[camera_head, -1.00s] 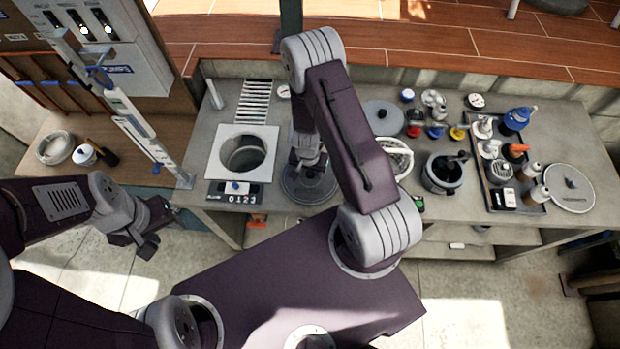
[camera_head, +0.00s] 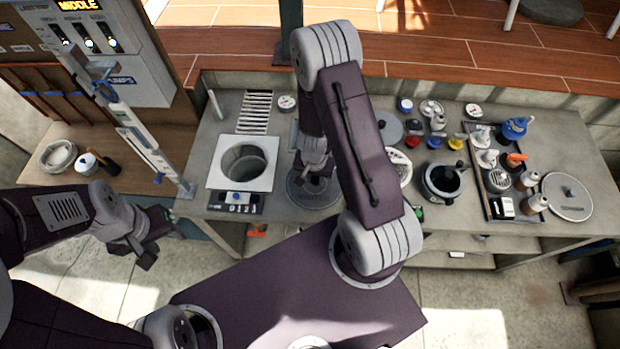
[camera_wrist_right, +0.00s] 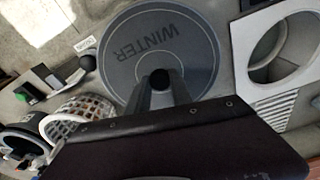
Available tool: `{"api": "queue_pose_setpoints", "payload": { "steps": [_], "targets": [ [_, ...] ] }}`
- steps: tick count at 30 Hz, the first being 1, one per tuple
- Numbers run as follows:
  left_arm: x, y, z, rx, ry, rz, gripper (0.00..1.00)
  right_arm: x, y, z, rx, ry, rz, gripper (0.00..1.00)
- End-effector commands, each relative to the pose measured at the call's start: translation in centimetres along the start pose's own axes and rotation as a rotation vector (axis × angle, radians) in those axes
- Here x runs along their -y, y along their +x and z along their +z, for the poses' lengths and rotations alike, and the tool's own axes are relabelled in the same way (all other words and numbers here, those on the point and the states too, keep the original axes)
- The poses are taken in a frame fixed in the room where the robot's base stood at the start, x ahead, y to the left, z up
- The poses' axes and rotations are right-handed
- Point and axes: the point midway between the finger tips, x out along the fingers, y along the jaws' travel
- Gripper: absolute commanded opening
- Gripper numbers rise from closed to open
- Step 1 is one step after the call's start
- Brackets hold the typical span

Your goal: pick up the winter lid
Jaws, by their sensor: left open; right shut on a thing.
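The winter lid (camera_wrist_right: 137,37) is a round grey disc with WINTER written on it and a dark knob at its centre. In the head view the lid (camera_head: 304,196) is at the bench's front edge, right of the square white skimmer opening, partly hidden by my right arm. My right gripper (camera_head: 315,174) is over the lid's middle. In the right wrist view its fingers (camera_wrist_right: 161,84) are shut on the knob. I cannot tell whether the lid touches the bench. My left gripper (camera_head: 148,246) is open and empty, low at the left, away from the lid.
A white square plate with a round hole (camera_head: 243,160) is left of the lid. A white basket (camera_head: 399,168) and a dark pot (camera_head: 442,183) stand to the right. Farther right are a tray of bottles (camera_head: 508,196) and another grey lid (camera_head: 567,196). A post rises at the left.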

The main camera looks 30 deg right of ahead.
Motion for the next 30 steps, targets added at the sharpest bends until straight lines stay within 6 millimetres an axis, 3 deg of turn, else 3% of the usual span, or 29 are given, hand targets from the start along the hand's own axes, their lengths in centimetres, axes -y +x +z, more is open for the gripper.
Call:
{"api": "queue_pose_setpoints", "payload": {
  "steps": [1, 7, 9, 21, 30],
  "targets": [
    [0.0, 1.3, 0.1, 0.0, 0.0, 0.0, 0.48, -0.8, 0.1, 0.3, -0.003, 0.003, -0.002, 0.0],
    [0.1, 2.4, 0.2, 0.0, 0.0, 0.0, 0.48, -4.3, -2.6, 1.7, -0.004, 0.006, -0.002, 0.0],
    [0.0, 0.3, 0.0, 0.0, 0.0, 0.0, 0.48, -5.2, -4.1, 1.8, -0.001, -0.001, 0.012, 0.0],
    [-0.1, -6.6, -0.7, -0.001, 0.0, 0.0, 0.48, -7.9, -6.2, 3.0, 0.002, 0.001, 0.006, 0.0],
    [-0.1, -7.9, -0.8, -0.001, 0.0, 0.0, 0.48, -8.5, -6.0, 3.4, -0.001, 0.001, -0.001, 0.0]
  ]
}}
